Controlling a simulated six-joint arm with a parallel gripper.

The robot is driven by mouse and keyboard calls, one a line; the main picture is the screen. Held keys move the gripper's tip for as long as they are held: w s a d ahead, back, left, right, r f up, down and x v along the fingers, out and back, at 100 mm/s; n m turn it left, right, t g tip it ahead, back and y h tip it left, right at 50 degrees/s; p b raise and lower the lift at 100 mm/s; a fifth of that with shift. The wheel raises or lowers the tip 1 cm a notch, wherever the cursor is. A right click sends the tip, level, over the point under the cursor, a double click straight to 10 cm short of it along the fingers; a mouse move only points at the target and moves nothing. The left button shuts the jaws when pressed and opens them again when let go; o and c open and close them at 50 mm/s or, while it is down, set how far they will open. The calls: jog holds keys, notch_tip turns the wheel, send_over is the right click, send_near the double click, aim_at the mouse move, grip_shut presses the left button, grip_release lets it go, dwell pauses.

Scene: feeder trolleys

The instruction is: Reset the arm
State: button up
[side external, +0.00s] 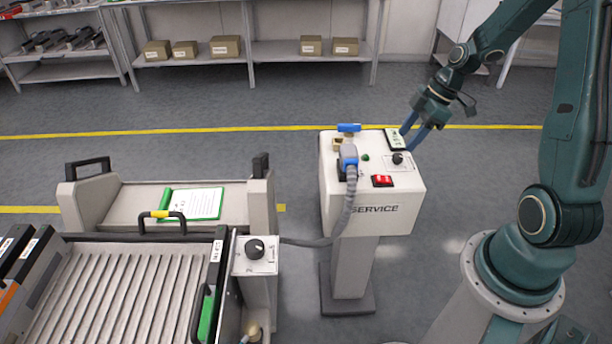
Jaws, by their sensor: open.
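My gripper (411,138) hangs at the end of my green arm, at the right edge of the white SERVICE stand (395,220). Its two blue fingers point down and are apart, with nothing seen between them. The fingertips are close to the stand's top near a small labelled card (394,138) and a black knob (398,158). I cannot tell whether they touch anything. A red switch (383,181), a blue-handled valve (349,128) and a grey-blue plug (348,157) are also on the stand.
A grey cable (348,210) runs from the plug to a knob post (256,265) beside the feeder trolley (120,306). A cart with a green clipboard (192,204) stands behind it. Shelves with boxes (225,46) line the back. The floor behind the stand is clear.

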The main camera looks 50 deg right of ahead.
jog(key=shift+s+d+r, duration=0.1)
jog(key=shift+s+r, duration=0.05)
jog(key=shift+r, duration=0.2)
jog(key=s+a+r+m+h, duration=0.2)
jog(key=s+a+r+m, duration=0.1)
jog(key=a+r, duration=0.85)
jog(key=s+a+r+m+t, duration=0.1)
jog(key=s+a+r+m, duration=0.2)
jog(key=s, duration=0.2)
jog(key=s+a+r+m+t+h, duration=0.1)
jog(key=s+a+r+m, duration=0.2)
jog(key=s, duration=0.2)
jog(key=shift+s+a+r, duration=0.2)
jog(key=shift+s+a, duration=0.05)
jog(key=shift+s, duration=0.05)
dwell(0.7)
